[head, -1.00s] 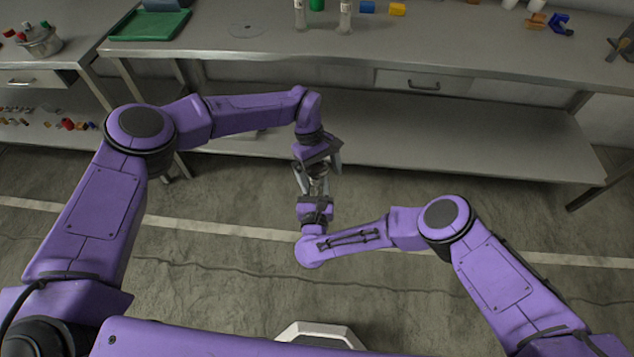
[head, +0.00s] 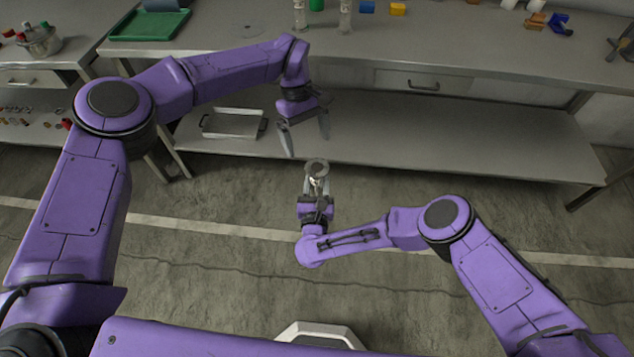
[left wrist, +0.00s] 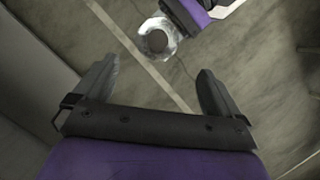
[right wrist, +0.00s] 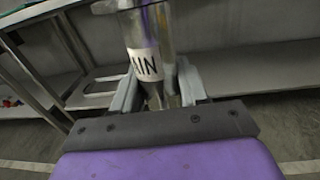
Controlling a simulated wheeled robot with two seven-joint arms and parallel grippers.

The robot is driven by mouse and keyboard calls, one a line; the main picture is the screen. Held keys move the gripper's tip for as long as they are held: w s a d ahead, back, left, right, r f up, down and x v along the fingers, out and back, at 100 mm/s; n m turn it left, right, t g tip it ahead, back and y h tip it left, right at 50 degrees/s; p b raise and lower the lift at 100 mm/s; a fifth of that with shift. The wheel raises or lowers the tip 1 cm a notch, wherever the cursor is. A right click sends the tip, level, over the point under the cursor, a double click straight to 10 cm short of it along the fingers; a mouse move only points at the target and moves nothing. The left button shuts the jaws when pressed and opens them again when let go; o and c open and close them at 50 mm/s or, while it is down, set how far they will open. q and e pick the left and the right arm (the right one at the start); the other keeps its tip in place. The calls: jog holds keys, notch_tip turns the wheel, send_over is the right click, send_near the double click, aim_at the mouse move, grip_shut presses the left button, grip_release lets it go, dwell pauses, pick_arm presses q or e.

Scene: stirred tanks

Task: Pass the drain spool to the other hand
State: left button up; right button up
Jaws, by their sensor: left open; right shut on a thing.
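The drain spool (head: 317,167) is a grey metal pipe piece with a round flange on top. In the right wrist view the spool (right wrist: 150,50) shows a white label whose visible letters read "AIN". My right gripper (head: 316,190) is shut on the spool and holds it upright above the floor, in front of the bench. My left gripper (head: 306,142) is open and empty, above and apart from the spool. In the left wrist view the spool's round end (left wrist: 157,40) shows beyond the open fingers (left wrist: 160,85).
A long grey bench (head: 330,55) with a lower shelf (head: 400,135) runs behind both grippers. A metal tray (head: 233,124) lies on the shelf. A green tray (head: 150,24), bottles (head: 345,15) and small coloured parts stand on top. The floor around the spool is clear.

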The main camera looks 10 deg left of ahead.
pick_arm(q)
jog(key=s+a+f+m+t+y, duration=0.2)
jog(key=a+f+t+y, duration=0.3)
jog(key=a+f, duration=0.3)
jog(key=s+a+f+m+t+y, duration=0.2)
jog(key=a+f+t+y, duration=0.25)
jog(key=a+f, duration=0.35)
jog(key=s+a+f+n+g+h, duration=0.1)
jog(key=s+a, duration=0.1)
jog(key=s, duration=0.8)
jog(key=s+a+f+n+g+h, duration=0.1)
jog(key=s+a+f, duration=0.1)
jog(key=s, duration=0.9)
jog(key=s+a+f+g+h, duration=0.1)
jog(key=s+a+f+h, duration=0.1)
jog(key=s, duration=0.8)
jog(key=shift+s+f+n, duration=0.2)
jog(key=shift+s+n, duration=0.05)
jog(key=shift+n, duration=0.15)
jog(key=shift+a, duration=0.1)
